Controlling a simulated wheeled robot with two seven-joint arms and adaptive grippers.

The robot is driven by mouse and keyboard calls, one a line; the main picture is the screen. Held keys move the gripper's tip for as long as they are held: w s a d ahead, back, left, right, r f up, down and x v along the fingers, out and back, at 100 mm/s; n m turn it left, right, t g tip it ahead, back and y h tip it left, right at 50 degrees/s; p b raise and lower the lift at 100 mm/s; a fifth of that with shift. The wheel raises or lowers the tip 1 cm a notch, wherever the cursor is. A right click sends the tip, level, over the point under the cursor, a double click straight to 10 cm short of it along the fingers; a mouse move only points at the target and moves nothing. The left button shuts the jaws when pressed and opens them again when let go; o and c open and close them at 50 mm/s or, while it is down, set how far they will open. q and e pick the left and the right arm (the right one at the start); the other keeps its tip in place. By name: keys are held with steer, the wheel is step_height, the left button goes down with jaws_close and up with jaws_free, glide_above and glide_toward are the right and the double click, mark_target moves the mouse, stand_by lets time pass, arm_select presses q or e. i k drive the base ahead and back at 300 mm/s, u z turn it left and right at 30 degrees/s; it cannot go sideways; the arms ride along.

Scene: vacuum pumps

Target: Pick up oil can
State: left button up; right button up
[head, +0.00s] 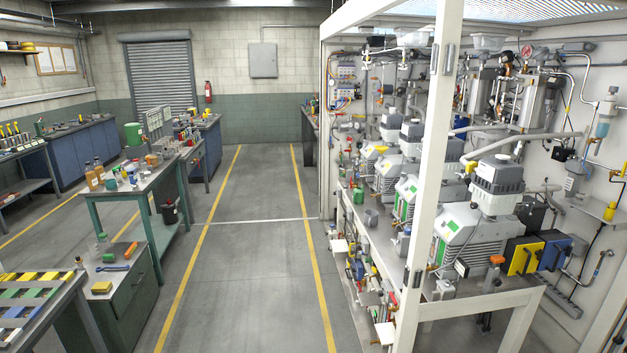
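Neither of my grippers is in the head view. I cannot tell for sure which thing is the oil can. A small green can-like container (358,195) stands on the pump rack at the right, near its left end. Amber bottles (92,180) with pale tops stand on the green workbench (146,186) at the left. These things are small and far off, so their labels and spouts cannot be made out.
The white-framed pump rack (433,170) fills the right side, with several grey pumps (470,235). A green cabinet (125,290) with tools on top stands at the lower left. The grey floor aisle (250,250) between yellow lines is clear.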

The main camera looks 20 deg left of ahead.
mark_target(358, 193)
steer(key=u, duration=0.75)
steer(key=i, duration=1.4)
steer(key=u, duration=0.4)
